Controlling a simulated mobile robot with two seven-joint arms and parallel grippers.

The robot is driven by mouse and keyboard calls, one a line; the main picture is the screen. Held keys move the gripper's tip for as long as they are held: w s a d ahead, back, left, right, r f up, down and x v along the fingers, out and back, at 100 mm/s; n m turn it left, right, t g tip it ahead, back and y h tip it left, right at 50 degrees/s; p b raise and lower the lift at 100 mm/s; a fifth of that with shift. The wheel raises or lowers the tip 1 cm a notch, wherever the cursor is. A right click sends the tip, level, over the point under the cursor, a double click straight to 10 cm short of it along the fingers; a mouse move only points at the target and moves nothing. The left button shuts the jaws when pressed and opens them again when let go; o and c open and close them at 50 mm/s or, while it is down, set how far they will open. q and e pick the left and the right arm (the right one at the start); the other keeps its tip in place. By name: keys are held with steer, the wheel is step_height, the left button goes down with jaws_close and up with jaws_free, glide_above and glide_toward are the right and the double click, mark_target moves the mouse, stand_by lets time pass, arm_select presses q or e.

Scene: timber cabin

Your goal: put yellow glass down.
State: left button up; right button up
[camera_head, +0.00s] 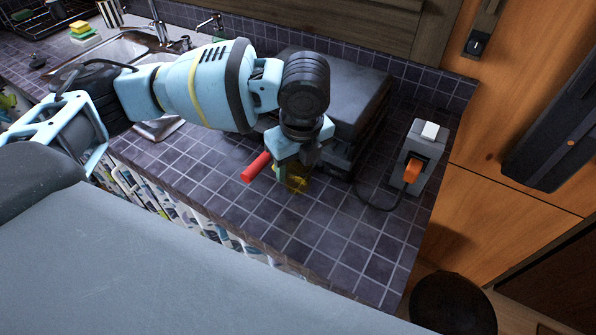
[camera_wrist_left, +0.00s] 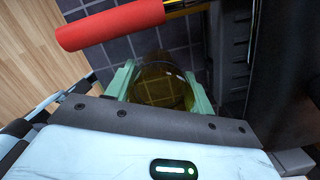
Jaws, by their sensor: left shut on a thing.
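The yellow glass (camera_head: 297,178) is see-through and stands at or just above the dark tiled counter (camera_head: 345,232), near its front edge. I cannot tell whether its base touches the tiles. My left gripper (camera_head: 291,166) points down from above and is shut on the glass. In the left wrist view the glass (camera_wrist_left: 160,82) sits between the two pale green fingers (camera_wrist_left: 160,88), with tiles showing through it. My right gripper is in neither view.
A red handle (camera_head: 256,167) sticks out just left of the glass, from a dark boxy appliance (camera_head: 345,85) behind. A grey box with an orange plug (camera_head: 412,170) stands to the right. The sink (camera_head: 115,52) is at the left. Tiles in front of the glass are clear.

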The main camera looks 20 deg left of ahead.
mark_target(297, 177)
arm_select(q)
steer(key=shift+f, duration=1.8)
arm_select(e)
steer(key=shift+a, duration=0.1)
arm_select(q)
steer(key=shift+f, duration=0.15)
steer(key=o, duration=1)
steer(key=shift+o, duration=0.2)
step_height(297, 177, up, 11)
steer(key=d, duration=0.1)
steer(key=shift+s+p, duration=0.35)
steer(key=shift+p, duration=0.05)
steer(key=shift+o, duration=0.3)
steer(key=shift+d+r, duration=0.15)
steer(key=shift+r, duration=0.45)
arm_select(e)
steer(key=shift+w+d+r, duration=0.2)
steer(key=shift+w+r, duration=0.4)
